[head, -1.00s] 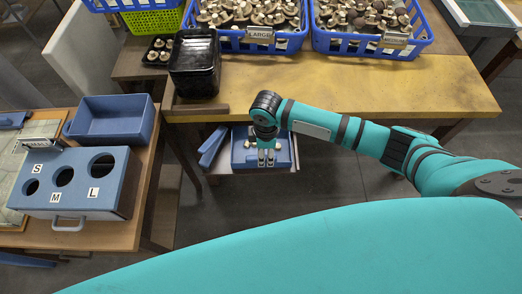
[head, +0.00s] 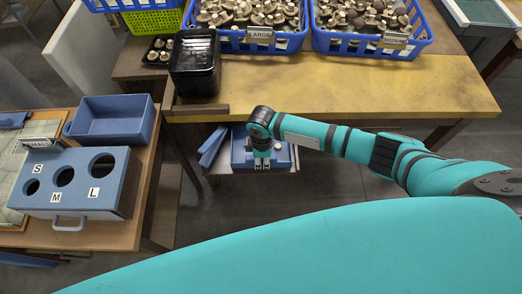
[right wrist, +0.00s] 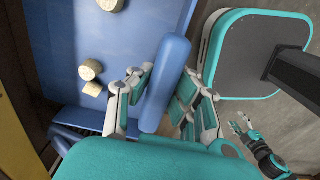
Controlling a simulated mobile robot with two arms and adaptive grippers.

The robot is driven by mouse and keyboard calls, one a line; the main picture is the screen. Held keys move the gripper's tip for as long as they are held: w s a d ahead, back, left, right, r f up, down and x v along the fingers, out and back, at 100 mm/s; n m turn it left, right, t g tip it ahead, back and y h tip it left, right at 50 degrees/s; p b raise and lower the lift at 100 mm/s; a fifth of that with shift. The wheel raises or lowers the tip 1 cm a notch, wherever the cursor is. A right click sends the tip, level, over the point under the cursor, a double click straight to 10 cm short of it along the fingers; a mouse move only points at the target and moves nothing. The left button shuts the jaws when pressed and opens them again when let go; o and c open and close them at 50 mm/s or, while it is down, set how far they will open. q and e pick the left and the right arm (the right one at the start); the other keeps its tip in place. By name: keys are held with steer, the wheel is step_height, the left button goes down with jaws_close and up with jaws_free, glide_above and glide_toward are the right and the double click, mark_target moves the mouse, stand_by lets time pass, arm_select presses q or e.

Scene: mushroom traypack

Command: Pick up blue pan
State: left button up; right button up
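The blue pan (head: 283,157) sits low under the front edge of the wooden table in the head view. My right gripper (head: 262,164) points down at its near edge. In the right wrist view the blue pan (right wrist: 125,45) fills the upper left and holds a few pale mushroom pieces. Its rounded blue edge or handle lies between the two fingers of my right gripper (right wrist: 162,98). The fingers look spread on either side of it; firm contact is not clear. My left gripper (right wrist: 242,124) shows small at lower right in the right wrist view, its fingers apart and empty.
The wooden table (head: 350,85) overhangs the pan, with mushroom crates (head: 372,45) and a black container (head: 195,65) on it. On the left stand a blue bin (head: 112,125) and a sorting box (head: 75,205) with S, M, L holes. Floor to the right is open.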

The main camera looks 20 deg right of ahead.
jaws_close()
